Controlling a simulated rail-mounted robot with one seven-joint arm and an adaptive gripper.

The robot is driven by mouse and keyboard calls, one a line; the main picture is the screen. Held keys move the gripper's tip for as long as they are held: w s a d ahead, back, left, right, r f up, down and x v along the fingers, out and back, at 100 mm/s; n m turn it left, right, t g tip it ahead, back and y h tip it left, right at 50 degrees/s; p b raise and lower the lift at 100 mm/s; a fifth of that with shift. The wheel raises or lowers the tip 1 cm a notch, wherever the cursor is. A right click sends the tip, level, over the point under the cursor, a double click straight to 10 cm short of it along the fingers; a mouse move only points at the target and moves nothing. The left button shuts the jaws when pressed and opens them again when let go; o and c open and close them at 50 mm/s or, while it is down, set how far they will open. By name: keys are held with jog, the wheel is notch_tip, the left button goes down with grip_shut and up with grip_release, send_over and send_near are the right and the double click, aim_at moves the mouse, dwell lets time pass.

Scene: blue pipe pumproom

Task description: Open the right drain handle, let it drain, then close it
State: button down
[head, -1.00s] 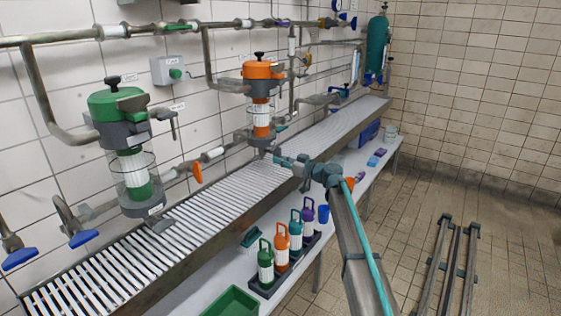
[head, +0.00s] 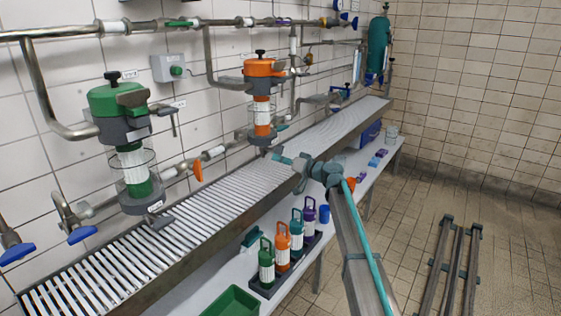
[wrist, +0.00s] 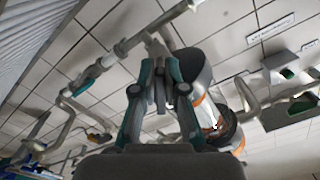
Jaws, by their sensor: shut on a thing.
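The orange-topped filter vessel (head: 264,68) hangs on the wall above the slatted trough. The right drain handle is at its underside, small and mostly hidden by my gripper. My gripper (head: 278,158) is just below and right of the vessel's base, above the trough. In the wrist view my gripper's teal fingers (wrist: 160,88) are close together, shut on the drain handle, which barely shows between them. The vessel's orange-banded body (wrist: 203,105) is right behind the fingers. I cannot see any water flowing.
A green-topped vessel (head: 119,98) hangs to the left, with an orange pipe handle (head: 198,171) between the two. The slatted trough (head: 110,262) runs below. Several coloured bottles (head: 282,246) stand on the lower shelf. Metal rails (head: 456,262) lie on the floor at right.

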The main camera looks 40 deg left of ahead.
jog(key=m, duration=0.2)
jog(key=m+p, duration=0.1)
jog(key=m, duration=0.1)
jog(key=r+m+p, duration=0.1)
jog(key=m, duration=0.1)
jog(key=shift+s+r+m, duration=0.1)
jog(key=shift+s+m, duration=0.2)
jog(key=shift+s, duration=0.05)
jog(key=m+p, duration=0.1)
jog(key=m, duration=0.1)
jog(key=m+p, duration=0.1)
jog(key=m, duration=0.2)
jog(key=shift+s+r, duration=0.1)
jog(key=shift+r, duration=0.25)
jog(key=shift+p, duration=0.3)
jog(key=c, duration=1.2)
grip_release()
jog(key=shift+d, duration=0.15)
jog(key=d, duration=0.8)
jog(key=w+d, duration=0.1)
jog(key=d, duration=0.2)
jog(key=shift+d, duration=0.4)
